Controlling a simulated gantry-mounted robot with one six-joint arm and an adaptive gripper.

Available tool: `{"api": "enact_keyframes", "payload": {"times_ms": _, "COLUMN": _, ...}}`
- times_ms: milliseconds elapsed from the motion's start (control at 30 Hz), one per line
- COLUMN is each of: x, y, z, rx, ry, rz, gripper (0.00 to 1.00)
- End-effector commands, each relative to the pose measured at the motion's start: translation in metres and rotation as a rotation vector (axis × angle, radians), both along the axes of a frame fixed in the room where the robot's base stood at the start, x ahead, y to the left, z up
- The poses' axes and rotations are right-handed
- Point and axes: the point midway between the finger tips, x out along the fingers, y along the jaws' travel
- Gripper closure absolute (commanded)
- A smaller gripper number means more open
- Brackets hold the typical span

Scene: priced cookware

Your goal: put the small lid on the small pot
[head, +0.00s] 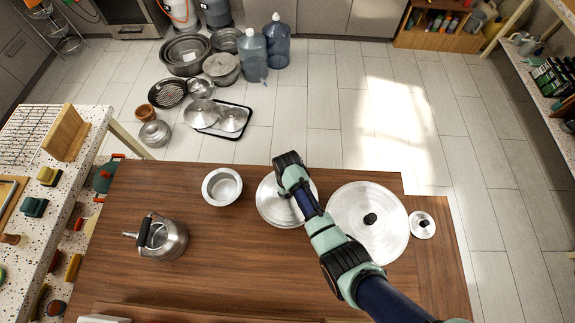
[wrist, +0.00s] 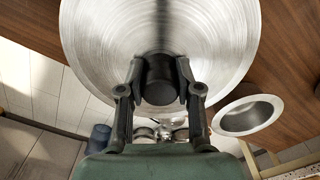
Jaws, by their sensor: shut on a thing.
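A small silver pot (head: 222,187) with a wide rim stands open and empty on the wooden table; it also shows at right in the wrist view (wrist: 248,115). My gripper (wrist: 160,80) is shut on the black knob of a mid-sized silver lid (head: 268,208), whose disc fills the top of the wrist view (wrist: 100,40). That lid is just right of the pot, and my arm covers part of it in the head view. I cannot tell whether it is raised off the table. The smallest lid (head: 422,225), with a dark knob, lies at the table's right edge.
A large lid (head: 345,215) lies between the held lid and the smallest one. A kettle (head: 163,238) stands at the table's left. The table (head: 225,265) is clear in front of the pot. Pots, pans and blue bottles (head: 277,45) stand on the floor beyond.

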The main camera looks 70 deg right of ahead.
Motion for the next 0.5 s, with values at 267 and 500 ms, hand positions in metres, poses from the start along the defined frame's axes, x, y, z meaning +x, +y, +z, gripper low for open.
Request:
{"api": "enact_keyframes", "payload": {"times_ms": 267, "x": 0.000, "y": 0.000, "z": -0.015, "rx": -0.001, "ry": -0.001, "rz": 0.000, "gripper": 1.00}}
{"api": "enact_keyframes", "payload": {"times_ms": 500, "x": 0.000, "y": 0.000, "z": -0.014, "rx": -0.001, "ry": -0.001, "rz": 0.000, "gripper": 1.00}}
